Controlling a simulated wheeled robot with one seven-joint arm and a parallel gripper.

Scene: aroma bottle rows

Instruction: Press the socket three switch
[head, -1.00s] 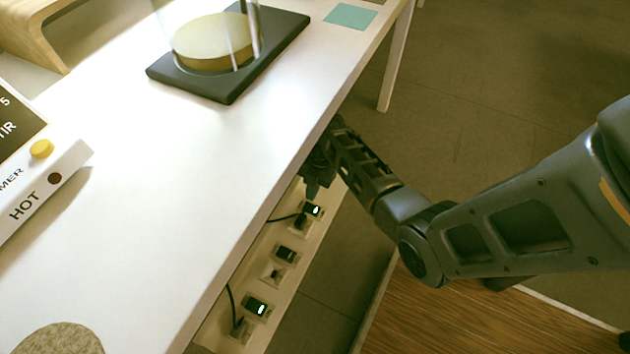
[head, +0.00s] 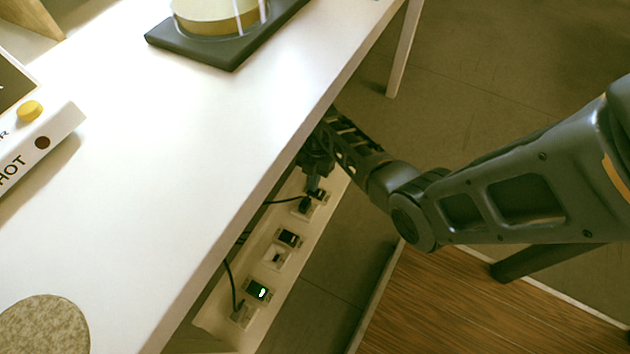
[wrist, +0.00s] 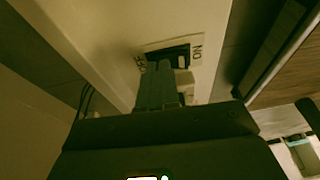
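A white power strip (head: 211,321) lies below the table edge, with three dark rocker switches in a row. The near switch (head: 258,290) glows; the middle switch (head: 289,238) is dark. The far switch (head: 319,194) shows no clear glow and is partly covered by my gripper (head: 312,184). In the wrist view, my gripper (wrist: 161,68) has its fingers together and empty, their tips over one end of a black switch (wrist: 178,55) between ON and OFF labels. The tips look in contact with it, but how far it is pressed is hidden.
The white table (head: 190,170) overhangs the strip on the left. Black cords (head: 229,275) plug into the strip near the near and far switches.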

